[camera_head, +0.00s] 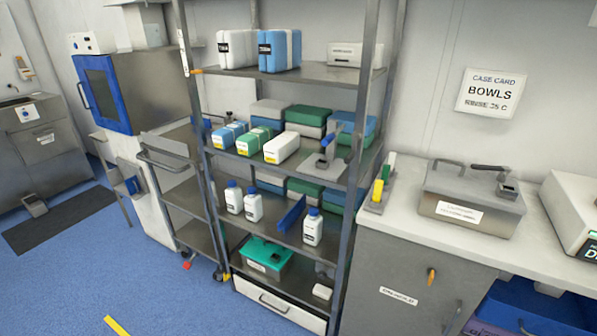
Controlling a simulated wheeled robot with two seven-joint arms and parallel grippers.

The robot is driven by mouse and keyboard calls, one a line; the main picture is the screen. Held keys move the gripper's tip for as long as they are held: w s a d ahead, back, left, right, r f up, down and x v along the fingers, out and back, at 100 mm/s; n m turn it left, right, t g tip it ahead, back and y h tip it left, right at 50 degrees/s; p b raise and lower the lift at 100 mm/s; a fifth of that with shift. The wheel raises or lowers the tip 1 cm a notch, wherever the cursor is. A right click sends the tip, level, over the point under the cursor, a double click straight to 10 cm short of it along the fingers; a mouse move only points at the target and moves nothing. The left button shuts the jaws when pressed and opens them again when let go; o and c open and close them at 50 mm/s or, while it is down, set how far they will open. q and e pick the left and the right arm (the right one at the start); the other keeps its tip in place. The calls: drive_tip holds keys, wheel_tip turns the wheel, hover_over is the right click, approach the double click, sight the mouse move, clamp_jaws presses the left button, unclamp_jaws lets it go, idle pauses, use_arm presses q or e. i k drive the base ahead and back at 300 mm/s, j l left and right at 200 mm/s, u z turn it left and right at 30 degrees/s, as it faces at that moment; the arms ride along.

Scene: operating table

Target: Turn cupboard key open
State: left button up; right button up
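A grey cupboard door (388,308) with a label reading roughly "DRUGS/OLD" stands below the counter at the lower right. An orange key (431,276) sits on the upper right part of this door and looks roughly upright. A grey bar handle (452,317) is to the right of and below the key. The bottom of the cupboard is cut off by the frame edge. Neither of my grippers is in view.
A counter (415,235) above the cupboard bears a lidded metal box (470,200) and a white device (575,215). A metal shelf rack (345,210) with bottles and boxes stands left of it. A blue bin (535,310) is at the right. Blue floor (170,305) is open at lower left.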

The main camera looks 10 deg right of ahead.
sight(432, 271)
drive_tip(key=z, duration=1.3)
